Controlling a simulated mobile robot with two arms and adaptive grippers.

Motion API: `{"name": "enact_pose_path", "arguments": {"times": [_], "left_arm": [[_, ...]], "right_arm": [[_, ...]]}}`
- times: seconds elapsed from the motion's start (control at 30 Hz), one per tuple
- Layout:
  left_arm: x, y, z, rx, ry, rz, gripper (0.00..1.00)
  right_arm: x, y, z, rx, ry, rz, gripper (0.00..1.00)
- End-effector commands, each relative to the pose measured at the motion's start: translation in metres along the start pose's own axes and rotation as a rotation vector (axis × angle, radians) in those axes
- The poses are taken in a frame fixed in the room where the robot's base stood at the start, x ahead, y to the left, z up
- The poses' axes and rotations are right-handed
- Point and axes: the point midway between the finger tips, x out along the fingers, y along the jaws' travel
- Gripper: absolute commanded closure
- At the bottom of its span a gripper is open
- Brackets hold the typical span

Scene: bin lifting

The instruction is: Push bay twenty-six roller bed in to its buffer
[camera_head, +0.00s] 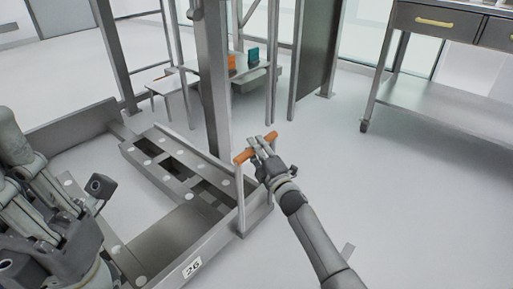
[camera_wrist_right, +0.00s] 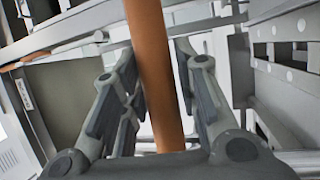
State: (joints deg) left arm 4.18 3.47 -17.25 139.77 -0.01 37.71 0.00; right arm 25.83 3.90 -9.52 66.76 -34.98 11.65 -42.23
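The roller bed marked 26 is a low grey frame (camera_head: 166,244) with pale round rollers, in the lower left of the head view. Its push handle has an orange crossbar (camera_head: 243,157) on upright posts at the right end. My right gripper (camera_head: 262,146) is at this crossbar. My left gripper (camera_head: 85,200) hangs over the bed's left part, apart from the handle. Its finger state is unclear.
A grey post (camera_head: 213,80) rises behind the bed. A small table (camera_head: 185,80) with orange and teal items stands beyond it. A grey workbench on wheels (camera_head: 440,105) stands at the upper right.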

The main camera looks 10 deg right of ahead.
Motion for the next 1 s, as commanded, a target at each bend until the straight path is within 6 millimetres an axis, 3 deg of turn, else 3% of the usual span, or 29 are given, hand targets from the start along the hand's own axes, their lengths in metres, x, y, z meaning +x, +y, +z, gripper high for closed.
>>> {"name": "enact_pose_path", "arguments": {"times": [0.1, 0.53, 0.67, 1.0], "left_arm": [[0.000, 0.000, 0.000, 0.000, 0.002, -0.004, 1.00], [0.000, -0.001, -0.001, 0.001, 0.002, -0.002, 1.00], [0.000, -0.001, -0.001, 0.001, 0.002, -0.001, 1.00], [0.001, 0.000, -0.001, 0.001, 0.002, -0.001, 1.00]], "right_arm": [[0.000, 0.000, 0.000, 0.000, 0.000, 0.000, 0.54], [-0.007, 0.000, 0.001, -0.001, -0.001, 0.001, 0.54], [-0.023, -0.001, 0.001, -0.001, -0.001, -0.001, 0.54], [-0.085, -0.001, 0.001, -0.001, -0.001, -0.002, 0.54]]}}
